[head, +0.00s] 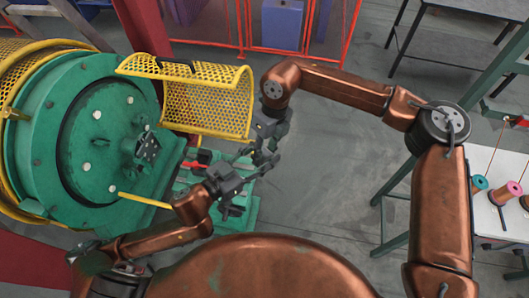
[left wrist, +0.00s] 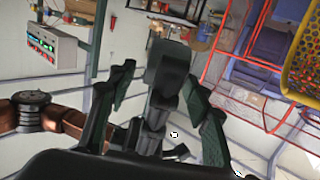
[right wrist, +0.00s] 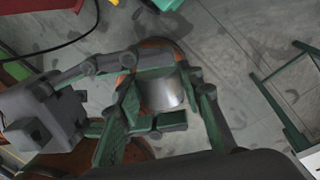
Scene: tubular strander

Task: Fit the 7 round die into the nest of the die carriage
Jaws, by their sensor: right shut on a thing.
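My right gripper (head: 268,157) hangs beside the yellow guard, close to my left gripper (head: 245,170). In the right wrist view the right gripper's fingers (right wrist: 160,115) close around a silver, rounded piece (right wrist: 162,92), which looks like the round die. The die cannot be made out in the head view. In the left wrist view the left gripper's fingers (left wrist: 158,105) stand apart, with dark grey parts showing between them; I cannot tell whether these belong to the other gripper. A green base (head: 240,208), perhaps the die carriage, lies below the grippers; its nest is hidden.
The large green strander disc (head: 95,145) stands at the left. The yellow mesh guard (head: 205,95) juts out beside the grippers. A white table with spools (head: 510,188) is at the right. The grey floor (head: 320,180) is clear in the middle.

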